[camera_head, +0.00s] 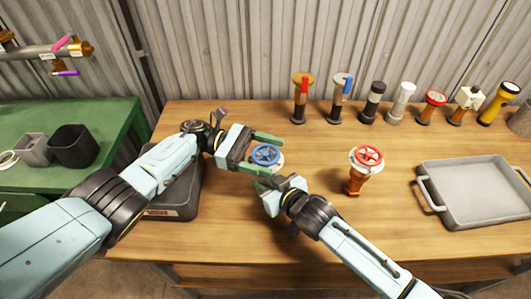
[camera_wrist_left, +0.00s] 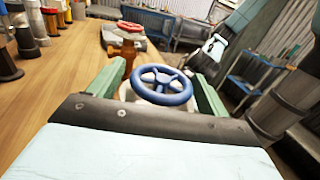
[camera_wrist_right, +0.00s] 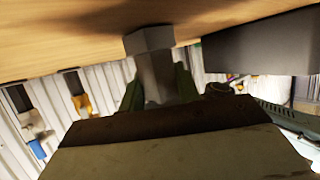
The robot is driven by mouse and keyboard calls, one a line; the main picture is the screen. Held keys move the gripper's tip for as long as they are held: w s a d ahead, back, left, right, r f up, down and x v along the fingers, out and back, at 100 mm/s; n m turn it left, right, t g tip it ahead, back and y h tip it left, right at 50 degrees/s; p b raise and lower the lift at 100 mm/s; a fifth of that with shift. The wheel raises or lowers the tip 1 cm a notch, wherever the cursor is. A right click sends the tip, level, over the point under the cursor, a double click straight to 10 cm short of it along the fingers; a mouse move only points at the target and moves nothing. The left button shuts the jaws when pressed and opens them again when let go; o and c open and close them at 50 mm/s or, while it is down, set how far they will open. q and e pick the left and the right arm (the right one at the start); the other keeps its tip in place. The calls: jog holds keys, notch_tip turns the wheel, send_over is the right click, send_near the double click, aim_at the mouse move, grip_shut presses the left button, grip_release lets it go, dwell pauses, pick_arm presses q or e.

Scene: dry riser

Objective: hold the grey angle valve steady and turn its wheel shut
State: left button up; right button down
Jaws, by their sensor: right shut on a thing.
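The grey angle valve has a blue handwheel (camera_head: 267,154) on top and stands upright at the left part of the table. Its grey body (camera_wrist_right: 155,60) shows between the fingers of my right gripper (camera_wrist_right: 158,88), which is shut on it below the wheel. My left gripper (camera_head: 270,155) is open, with one green finger on each side of the blue wheel. In the left wrist view the wheel (camera_wrist_left: 162,85) sits between the fingers, with narrow gaps at the rim. The body is mostly hidden by the wheel and grippers in the head view.
An orange valve with a red wheel (camera_head: 367,158) stands to the right on the wooden table (camera_head: 330,220). A grey tray (camera_head: 475,190) lies at far right. Several valves and nozzles line the back, including a red-handled one (camera_head: 301,100). A green bench (camera_head: 105,115) is left.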

aim_at(266, 152)
pick_arm(q)
jog(key=shift+o, duration=0.2)
jog(key=shift+r, duration=0.15)
notch_tip(266, 152, up, 10)
jog(key=shift+f, duration=0.15)
dwell(0.5)
